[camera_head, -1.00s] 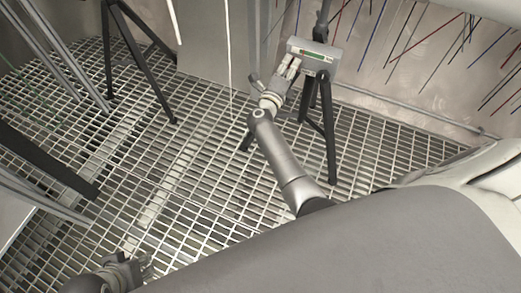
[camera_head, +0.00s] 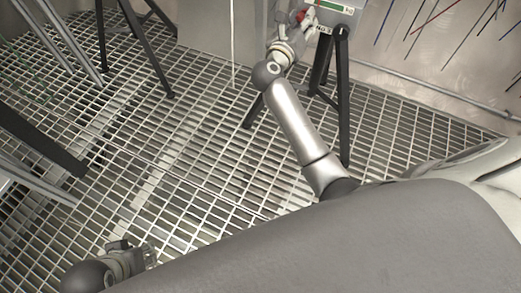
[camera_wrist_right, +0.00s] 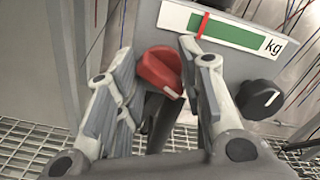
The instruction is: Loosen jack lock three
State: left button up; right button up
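A grey box with a green-and-white kg scale (camera_wrist_right: 236,32) stands in front of my right gripper; it also shows at the top of the head view (camera_head: 335,12). On its face is a red knob (camera_wrist_right: 160,70), with a black knob (camera_wrist_right: 259,99) marked with a white line to its right. My right gripper (camera_wrist_right: 158,56) is open, with one finger on each side of the red knob; whether either finger touches it I cannot tell. In the head view the right gripper (camera_head: 296,32) is at the box. My left gripper (camera_head: 148,254) is low at the left; its opening is unclear.
The box stands on a black tripod (camera_head: 343,95). Another dark tripod (camera_head: 150,50) is at the upper left. Metal grating (camera_head: 190,150) covers the floor. Coloured rods or wires line the wall (camera_head: 430,40) at the right. The grating between my left gripper and right arm is clear.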

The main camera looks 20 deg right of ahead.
jog(key=s+a+m+b, duration=0.5)
jog(key=s+a, duration=0.2)
jog(key=a, duration=0.1)
jog(key=w+a+f+n+t+y+p, duration=0.1)
jog(key=w+a+n+t+y+p, duration=0.2)
jog(key=n+p, duration=0.7)
jog(key=w+a+n+t+y+p, duration=0.1)
jog(key=a+n+t+y+p, duration=0.35)
jog(key=n+p, duration=0.6)
jog(key=s+a+f+n+g+y+p, duration=0.2)
jog(key=s+f+n+g+y+p, duration=0.1)
jog(key=s+f+n, duration=0.5)
jog(key=s+a+f+n+g+y+p, duration=0.3)
jog(key=s+f+n+p, duration=0.5)
jog(key=f+n, duration=0.3)
jog(key=shift+s+a+g+y, duration=0.2)
jog(key=shift+g+y, duration=0.55)
jog(key=shift+g, duration=0.3)
